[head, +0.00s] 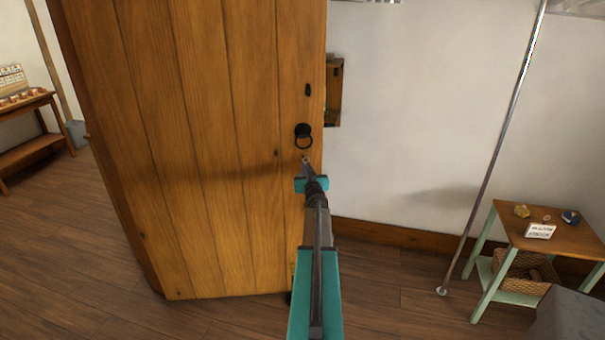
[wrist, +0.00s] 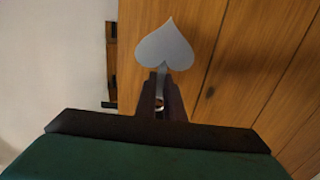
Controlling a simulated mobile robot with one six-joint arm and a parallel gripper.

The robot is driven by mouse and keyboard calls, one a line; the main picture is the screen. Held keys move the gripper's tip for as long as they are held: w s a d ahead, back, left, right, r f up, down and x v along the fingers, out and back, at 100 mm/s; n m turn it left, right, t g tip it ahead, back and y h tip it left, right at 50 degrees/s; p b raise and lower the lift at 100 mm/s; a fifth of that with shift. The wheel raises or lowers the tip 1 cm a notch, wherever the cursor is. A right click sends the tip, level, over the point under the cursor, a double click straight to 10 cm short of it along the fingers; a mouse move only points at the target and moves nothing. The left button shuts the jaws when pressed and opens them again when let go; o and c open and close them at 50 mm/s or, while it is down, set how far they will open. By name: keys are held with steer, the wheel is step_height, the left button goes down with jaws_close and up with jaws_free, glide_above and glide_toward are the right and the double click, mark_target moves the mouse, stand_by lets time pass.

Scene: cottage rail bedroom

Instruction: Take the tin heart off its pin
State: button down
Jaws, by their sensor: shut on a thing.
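The tin heart (wrist: 165,46) is a flat grey plate in the wrist view, its point toward the top of the picture. My gripper (wrist: 160,88) is shut on its rounded end. In the head view my gripper (head: 306,172) is in front of the wooden door (head: 200,130), just below the black ring handle (head: 303,141). The heart is too small there to make out clearly. I cannot pick out the pin for sure; a small dark spot (head: 276,153) shows on the door left of my gripper. I cannot tell whether the heart touches the door.
A small wooden cabinet (head: 334,90) hangs on the white wall behind the door's edge. A side table (head: 555,235) with small items and a basket stands at right, beside a slanting thin pole (head: 492,150). A wooden stand (head: 25,130) is at far left.

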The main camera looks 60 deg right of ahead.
steer(key=shift+s+a+f, duration=0.1)
steer(key=shift+a+f, duration=0.05)
steer(key=shift+a, duration=0.05)
steer(key=shift+s+a, duration=0.25)
steer(key=shift+a+f, duration=0.1)
steer(key=shift+p+v, duration=0.55)
steer(key=shift+v, duration=2.4)
